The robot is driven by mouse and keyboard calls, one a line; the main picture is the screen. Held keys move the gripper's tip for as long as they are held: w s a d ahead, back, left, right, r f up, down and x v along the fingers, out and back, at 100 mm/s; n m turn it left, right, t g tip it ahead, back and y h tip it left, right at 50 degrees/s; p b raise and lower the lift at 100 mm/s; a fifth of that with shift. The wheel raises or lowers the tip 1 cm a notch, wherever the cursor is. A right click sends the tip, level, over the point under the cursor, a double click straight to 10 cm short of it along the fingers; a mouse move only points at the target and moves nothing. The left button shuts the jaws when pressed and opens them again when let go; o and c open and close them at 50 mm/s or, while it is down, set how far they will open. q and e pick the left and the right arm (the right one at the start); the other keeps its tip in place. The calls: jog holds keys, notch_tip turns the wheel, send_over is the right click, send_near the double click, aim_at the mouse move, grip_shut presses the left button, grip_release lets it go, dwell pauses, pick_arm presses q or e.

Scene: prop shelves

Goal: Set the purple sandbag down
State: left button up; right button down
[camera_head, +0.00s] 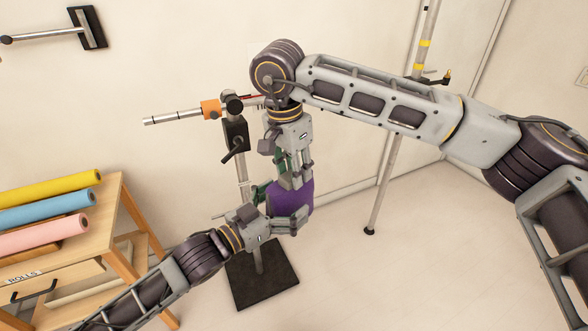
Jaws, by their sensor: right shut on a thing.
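The purple sandbag (303,194) hangs under my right gripper (293,178), which points down from above and is shut on its top. Dark green parts show beside the sandbag's upper end. My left gripper (302,219) reaches in from the lower left, at the sandbag's lower end. Its fingers look apart; whether they touch the sandbag cannot be told. The sandbag is above a stand's square black base (262,292), in front of the stand's pole. Its underside is partly hidden by my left gripper.
The stand's upright pole (242,172) has a clamp and a horizontal bar (175,117) reaching left. A wooden table (105,225) with yellow, blue and pink rolls stands at the left. Another pole (385,185) leans at the right. Floor at the right is clear.

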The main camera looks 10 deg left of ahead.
aim_at(284, 175)
dwell(0.4)
pick_arm(q)
jog(key=shift+w+r, duration=0.1)
jog(key=shift+r, duration=4.75)
jog(key=shift+a+f, duration=0.1)
